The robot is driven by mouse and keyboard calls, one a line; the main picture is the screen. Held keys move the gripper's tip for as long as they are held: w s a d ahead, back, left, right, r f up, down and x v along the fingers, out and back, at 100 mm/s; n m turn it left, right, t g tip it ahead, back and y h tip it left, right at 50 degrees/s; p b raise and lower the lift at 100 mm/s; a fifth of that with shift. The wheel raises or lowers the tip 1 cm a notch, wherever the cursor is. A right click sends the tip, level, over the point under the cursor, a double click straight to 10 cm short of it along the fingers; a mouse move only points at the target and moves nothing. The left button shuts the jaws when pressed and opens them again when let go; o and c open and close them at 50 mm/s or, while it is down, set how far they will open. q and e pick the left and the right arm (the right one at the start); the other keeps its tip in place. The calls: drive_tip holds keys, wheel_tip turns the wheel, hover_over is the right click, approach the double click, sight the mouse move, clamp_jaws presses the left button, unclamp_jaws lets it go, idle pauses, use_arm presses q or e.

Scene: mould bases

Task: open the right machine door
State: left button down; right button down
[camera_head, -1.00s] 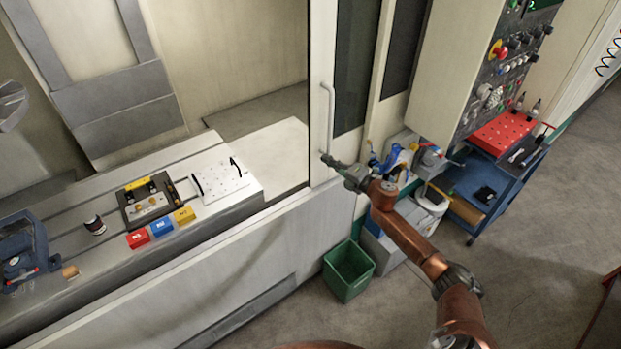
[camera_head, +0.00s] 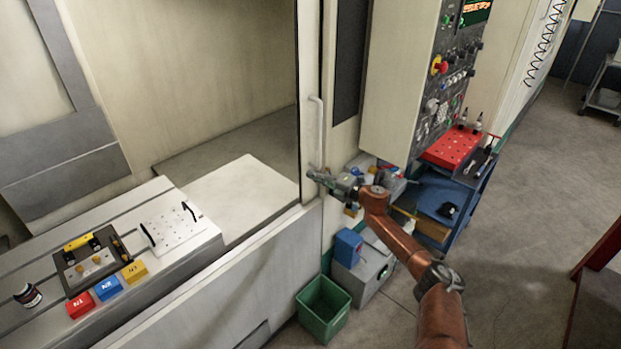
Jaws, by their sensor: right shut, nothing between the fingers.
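The right machine door (camera_head: 312,80) is a cream panel with a dark window, slid to the right of a wide opening into the machine. Its pale vertical handle (camera_head: 316,130) is near the door's left edge. My right gripper (camera_head: 314,172) is at the lower end of the handle, shut with nothing held. Whether its fingertips touch the handle I cannot tell. My right arm reaches in from the lower right. My left gripper is not in view.
Inside the opening, the machine table (camera_head: 185,262) carries a white plate (camera_head: 172,226), a dark fixture (camera_head: 88,262) and small coloured blocks. A control panel (camera_head: 448,75) stands right of the door. A green bin (camera_head: 323,308), grey box (camera_head: 362,275) and blue cart (camera_head: 440,205) are below.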

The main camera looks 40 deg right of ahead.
drive_tip(key=shift+a, duration=0.1)
